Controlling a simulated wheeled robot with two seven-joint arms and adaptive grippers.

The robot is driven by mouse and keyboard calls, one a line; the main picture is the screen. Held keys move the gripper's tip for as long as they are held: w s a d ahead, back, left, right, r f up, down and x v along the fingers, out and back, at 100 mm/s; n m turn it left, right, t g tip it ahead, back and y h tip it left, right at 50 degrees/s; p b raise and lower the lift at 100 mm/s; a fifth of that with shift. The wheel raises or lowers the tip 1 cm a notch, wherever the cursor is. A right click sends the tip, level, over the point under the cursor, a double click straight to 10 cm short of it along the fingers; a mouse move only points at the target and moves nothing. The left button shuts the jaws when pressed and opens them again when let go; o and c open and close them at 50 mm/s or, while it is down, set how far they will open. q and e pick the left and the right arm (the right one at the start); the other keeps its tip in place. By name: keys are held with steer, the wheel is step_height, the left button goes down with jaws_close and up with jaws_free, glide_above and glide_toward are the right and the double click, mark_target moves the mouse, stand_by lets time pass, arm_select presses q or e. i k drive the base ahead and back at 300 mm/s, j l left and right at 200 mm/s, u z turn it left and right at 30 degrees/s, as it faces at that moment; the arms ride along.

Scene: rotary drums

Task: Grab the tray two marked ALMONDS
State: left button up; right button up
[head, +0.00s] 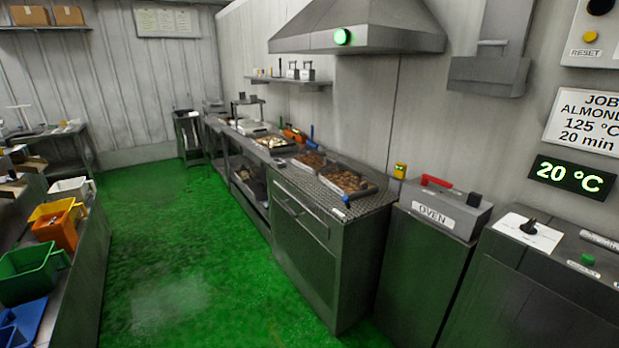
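A third tray (259,147) with paler contents stands farther back on the same counter run. Any markings on the trays are too small to read, so I cannot tell which is marked ALMONDS. Neither of my grippers is in view.
The oven unit (439,217) and a control cabinet (560,275) stand at the right. A wall sign (585,121) reads JOB, ALMOND, 125 °C, 20 min. The display (569,175) shows 20 °C. A left bench holds coloured bins (28,275). The green floor (180,240) between is clear.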

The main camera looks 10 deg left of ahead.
mark_target(315, 161)
steer(key=i+j, duration=0.1)
steer(key=j, duration=0.3)
steer(key=i+j, duration=0.1)
steer(key=j, duration=0.3)
steer(key=i+j, duration=0.15)
steer(key=j, duration=0.25)
